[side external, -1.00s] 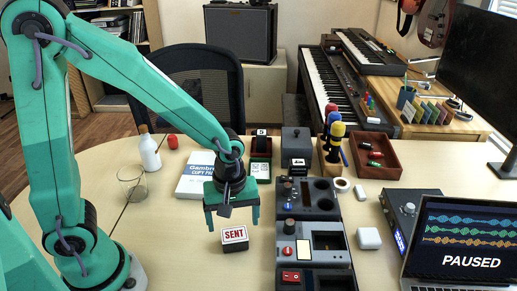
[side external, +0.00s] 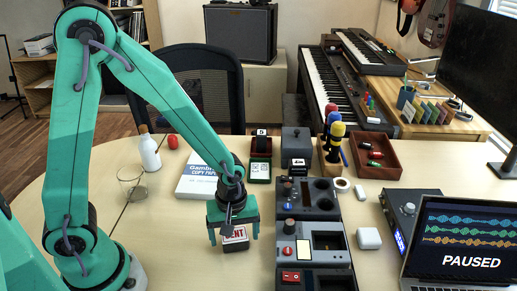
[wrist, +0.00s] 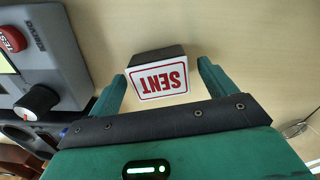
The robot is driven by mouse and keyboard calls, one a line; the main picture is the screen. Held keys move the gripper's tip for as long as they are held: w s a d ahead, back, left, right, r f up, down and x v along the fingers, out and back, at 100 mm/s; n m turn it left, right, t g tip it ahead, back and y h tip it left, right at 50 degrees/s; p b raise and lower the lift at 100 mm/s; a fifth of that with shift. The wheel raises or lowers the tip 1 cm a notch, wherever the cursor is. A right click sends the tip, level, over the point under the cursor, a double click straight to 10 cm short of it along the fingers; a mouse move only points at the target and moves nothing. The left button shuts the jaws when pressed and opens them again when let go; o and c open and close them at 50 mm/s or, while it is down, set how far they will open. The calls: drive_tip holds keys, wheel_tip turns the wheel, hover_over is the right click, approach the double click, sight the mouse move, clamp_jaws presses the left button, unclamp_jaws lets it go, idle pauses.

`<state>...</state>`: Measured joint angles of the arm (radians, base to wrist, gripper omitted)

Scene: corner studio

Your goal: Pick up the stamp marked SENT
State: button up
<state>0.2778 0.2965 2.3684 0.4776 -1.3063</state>
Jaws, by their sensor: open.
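The SENT stamp (side external: 237,242) is a dark block with a white top, a red border and red letters. It sits on the light wooden table, and my gripper hides part of its label in the side view. In the wrist view the SENT stamp (wrist: 160,80) appears upside down, between and just beyond the fingertips. My gripper (side external: 234,238) points down over the stamp, with its green fingers apart, one to each side. In the wrist view my gripper (wrist: 162,80) is open with nothing held. I cannot tell whether a finger touches the stamp.
A grey device row with a red switch (side external: 291,276) stands close to the right of the stamp. A glass (side external: 131,184) and a white bottle (side external: 149,152) stand to the left.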

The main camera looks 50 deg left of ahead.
drive_tip(key=shift+f, duration=0.4)
drive_tip(key=c, duration=1.1)
